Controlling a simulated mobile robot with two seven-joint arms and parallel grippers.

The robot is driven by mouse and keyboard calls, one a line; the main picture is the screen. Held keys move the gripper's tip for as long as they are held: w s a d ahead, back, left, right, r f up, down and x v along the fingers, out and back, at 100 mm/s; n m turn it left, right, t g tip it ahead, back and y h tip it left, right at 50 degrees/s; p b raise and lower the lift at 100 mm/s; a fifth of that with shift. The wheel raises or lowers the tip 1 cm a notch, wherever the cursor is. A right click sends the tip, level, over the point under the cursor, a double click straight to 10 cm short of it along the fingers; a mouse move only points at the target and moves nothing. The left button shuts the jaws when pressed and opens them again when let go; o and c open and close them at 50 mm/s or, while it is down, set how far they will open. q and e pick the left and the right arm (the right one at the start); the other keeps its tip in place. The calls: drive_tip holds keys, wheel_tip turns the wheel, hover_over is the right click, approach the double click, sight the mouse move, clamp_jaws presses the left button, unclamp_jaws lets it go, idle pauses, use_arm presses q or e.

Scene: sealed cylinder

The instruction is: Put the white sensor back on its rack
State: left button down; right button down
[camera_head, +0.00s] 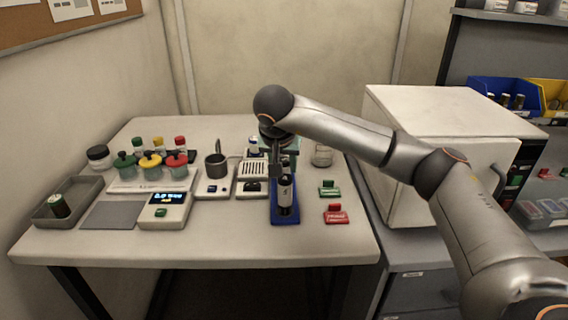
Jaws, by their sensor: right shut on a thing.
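My right arm reaches in from the right, and its gripper (277,168) points down over the blue stand (285,217) at the middle of the table. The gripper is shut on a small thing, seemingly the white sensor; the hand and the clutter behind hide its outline. A dark cylinder with a pale label (286,196) stands upright on the blue stand, just below and beside the fingers. I cannot tell whether they touch. A teal part (292,146) shows behind the hand. The sensor's rack cannot be made out for certain. My left gripper is out of view.
Left of the hand are a slotted white box (253,188), a metal pot (216,166), a scale (164,210), lidded jars (151,167) and a grey tray (73,188). Green (329,189) and red (336,215) blocks lie right. The table's front strip is clear.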

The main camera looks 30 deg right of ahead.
drive_tip(key=c, duration=0.5)
unclamp_jaws()
drive_tip(key=shift+f, duration=0.1)
drive_tip(key=shift+r, duration=0.3)
drive_tip(key=p+v, duration=0.1)
drive_tip(key=v, duration=1)
drive_tip(key=shift+s+a+r, duration=0.2)
drive_tip(key=shift+r, duration=0.1)
